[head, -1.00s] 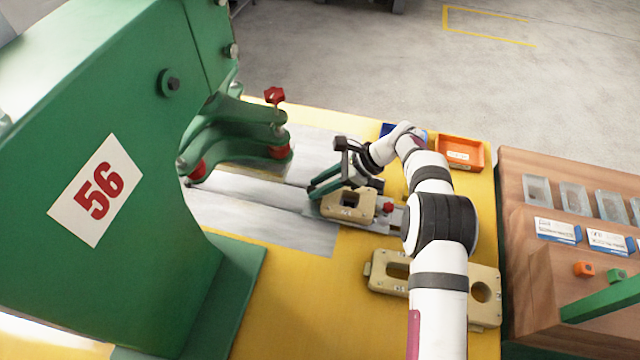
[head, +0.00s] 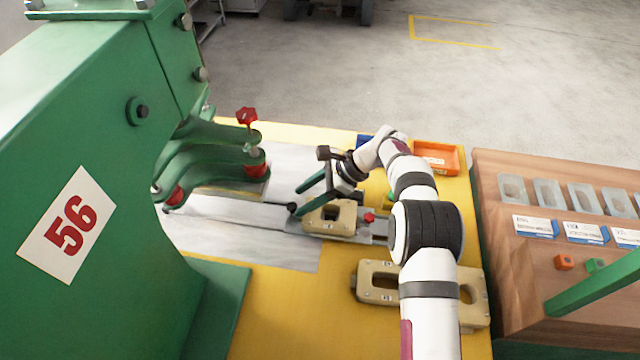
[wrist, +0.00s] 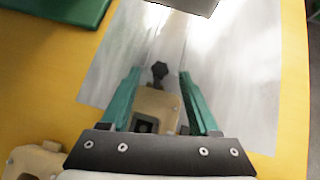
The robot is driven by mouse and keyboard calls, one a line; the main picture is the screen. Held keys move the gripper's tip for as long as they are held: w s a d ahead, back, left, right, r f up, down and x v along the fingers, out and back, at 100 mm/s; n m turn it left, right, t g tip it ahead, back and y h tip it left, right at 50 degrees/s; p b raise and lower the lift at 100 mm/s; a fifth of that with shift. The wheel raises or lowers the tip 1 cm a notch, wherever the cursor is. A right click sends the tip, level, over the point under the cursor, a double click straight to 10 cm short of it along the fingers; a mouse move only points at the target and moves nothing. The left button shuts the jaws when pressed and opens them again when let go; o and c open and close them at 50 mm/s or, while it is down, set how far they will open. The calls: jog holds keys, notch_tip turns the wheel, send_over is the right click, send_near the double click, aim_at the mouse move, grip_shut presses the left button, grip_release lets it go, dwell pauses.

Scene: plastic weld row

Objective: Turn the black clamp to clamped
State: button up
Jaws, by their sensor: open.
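The black clamp (head: 292,208) is a small dark knob at the left end of a beige fixture block (head: 330,219) on the metal rail. In the wrist view the black clamp (wrist: 160,70) shows just beyond the block (wrist: 155,107), between the fingertips in the picture. My gripper (head: 299,199) has two green fingers, spread apart and empty, above the block. The fingers also show in the wrist view (wrist: 160,73). I cannot tell their exact height above the clamp. A red knob (head: 369,217) sits at the block's right end.
The green press (head: 110,190) with its red-tipped arms (head: 210,150) stands to the left. A second beige fixture (head: 378,296) lies in front on the yellow table (head: 290,300). An orange tray (head: 437,158) is behind my arm. A wooden rack (head: 515,260) stands right.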

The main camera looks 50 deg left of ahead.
jog(key=v, duration=1.3)
jog(key=shift+w+d+r, duration=0.15)
jog(key=shift+w+r, duration=0.1)
jog(key=shift+r, duration=0.05)
jog(key=w+d+r+t, duration=0.35)
jog(key=d+r, duration=0.55)
jog(key=d, duration=0.5)
jog(key=s+d+r+t+h, duration=0.1)
jog(key=s+d+r, duration=0.15)
jog(key=d, duration=0.55)
jog(key=s+d+r+t, duration=0.1)
jog(key=s+d, duration=0.2)
jog(key=d, duration=0.4)
jog(key=s+d+f+t+h, duration=0.1)
jog(key=s+d+f, duration=0.2)
jog(key=s+d, duration=0.3)
jog(key=s+d+f+n+t+h, duration=0.1)
jog(key=s+d+f, duration=0.2)
jog(key=s+d, duration=0.3)
jog(key=s, duration=0.2)
jog(key=shift+s+d, duration=0.25)
jog(key=shift+d, duration=0.15)
